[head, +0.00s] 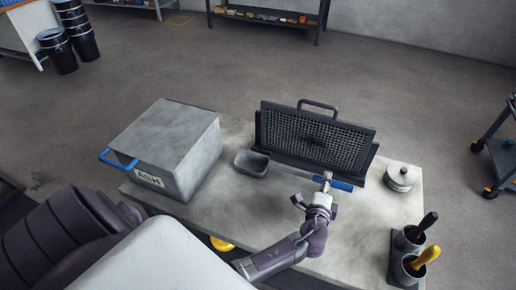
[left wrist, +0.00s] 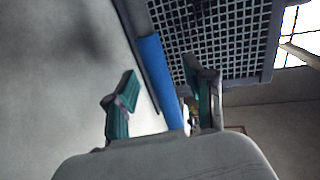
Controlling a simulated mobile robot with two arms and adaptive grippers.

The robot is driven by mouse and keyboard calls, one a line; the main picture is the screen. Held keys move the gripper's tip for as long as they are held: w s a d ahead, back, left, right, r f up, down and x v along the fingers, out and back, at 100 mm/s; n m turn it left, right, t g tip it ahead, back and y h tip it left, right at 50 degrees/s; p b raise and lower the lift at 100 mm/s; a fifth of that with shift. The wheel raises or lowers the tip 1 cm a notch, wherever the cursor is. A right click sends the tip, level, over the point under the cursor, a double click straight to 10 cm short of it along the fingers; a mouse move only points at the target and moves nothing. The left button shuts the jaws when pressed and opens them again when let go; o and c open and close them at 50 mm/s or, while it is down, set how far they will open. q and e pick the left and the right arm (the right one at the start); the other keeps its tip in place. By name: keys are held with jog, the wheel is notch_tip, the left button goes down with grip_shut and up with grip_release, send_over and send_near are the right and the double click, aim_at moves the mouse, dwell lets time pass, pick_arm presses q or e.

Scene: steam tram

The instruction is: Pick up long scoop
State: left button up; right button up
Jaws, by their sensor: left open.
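The long scoop lies on the grey worktop, with its dark grey pan (head: 252,163) at the left and a thin shaft running right to a blue handle (head: 341,185). The handle lies along the front of the upright mesh panel. My left gripper (head: 313,190) is open over the shaft and handle end and partly covers them. In the left wrist view the blue handle (left wrist: 160,75) runs between the two spread fingers (left wrist: 163,97). I cannot tell whether a finger touches it. My right gripper is not in view.
A black-framed mesh panel (head: 315,135) with a top handle stands close behind the scoop handle. A grey ASH box (head: 165,140) stands left. A round lidded tin (head: 401,178) and holders with a black-handled tool (head: 423,224) and yellow-handled tool (head: 426,257) stand right.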

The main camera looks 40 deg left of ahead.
pick_arm(q)
jog(key=shift+c, duration=0.4)
grip_shut()
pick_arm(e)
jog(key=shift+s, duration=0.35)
pick_arm(q)
jog(key=shift+r, duration=0.1)
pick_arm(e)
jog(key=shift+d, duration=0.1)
